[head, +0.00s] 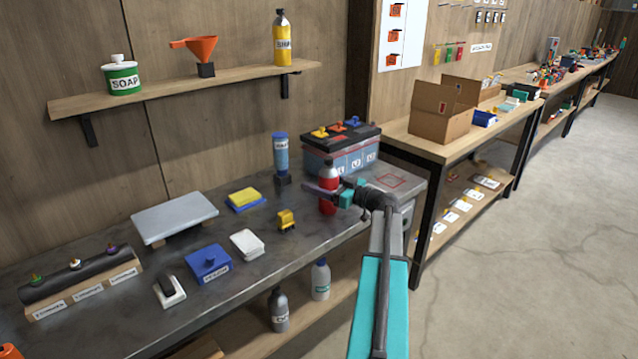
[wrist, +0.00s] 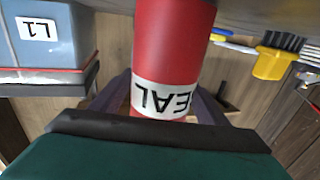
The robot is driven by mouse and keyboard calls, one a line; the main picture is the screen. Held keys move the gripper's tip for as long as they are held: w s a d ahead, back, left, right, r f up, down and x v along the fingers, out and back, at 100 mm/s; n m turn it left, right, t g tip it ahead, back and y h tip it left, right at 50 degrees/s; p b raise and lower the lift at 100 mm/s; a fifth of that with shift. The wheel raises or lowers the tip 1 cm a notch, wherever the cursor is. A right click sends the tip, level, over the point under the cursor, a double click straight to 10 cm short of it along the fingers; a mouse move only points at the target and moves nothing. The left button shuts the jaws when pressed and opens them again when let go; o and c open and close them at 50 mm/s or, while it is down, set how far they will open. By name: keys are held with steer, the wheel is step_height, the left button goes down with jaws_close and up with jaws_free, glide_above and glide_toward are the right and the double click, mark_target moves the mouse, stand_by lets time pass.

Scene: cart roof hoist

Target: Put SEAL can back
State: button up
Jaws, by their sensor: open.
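The red SEAL can (head: 327,173) stands upright on the dark workbench, in front of the battery box. It fills the middle of the wrist view (wrist: 172,45), where its white SEAL label appears upside down. My gripper (head: 326,190) is level with the can at its middle. Its jaws are open, with one dark finger on each side of the can. The wrist view does not clearly show whether either finger touches it. A red square outline (head: 391,180) is marked on the bench top to the right of the can and is bare.
The battery box (head: 341,150) stands close behind the can, and a blue can (head: 281,155) is to its left. A small yellow object (head: 287,219) lies nearer on the bench. The wall shelf (head: 185,90) holds a soap pot, a funnel and a yellow bottle.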

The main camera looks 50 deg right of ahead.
mark_target(337, 187)
steer(key=shift+r+p, duration=0.2)
steer(key=shift+p, duration=0.15)
steer(key=s, duration=0.4)
steer(key=s+d+b, duration=0.1)
steer(key=s, duration=0.3)
steer(key=s+d+b, duration=0.1)
steer(key=s, duration=0.3)
steer(key=shift+d+f, duration=0.1)
steer(key=shift+d, duration=0.05)
stand_by(0.4)
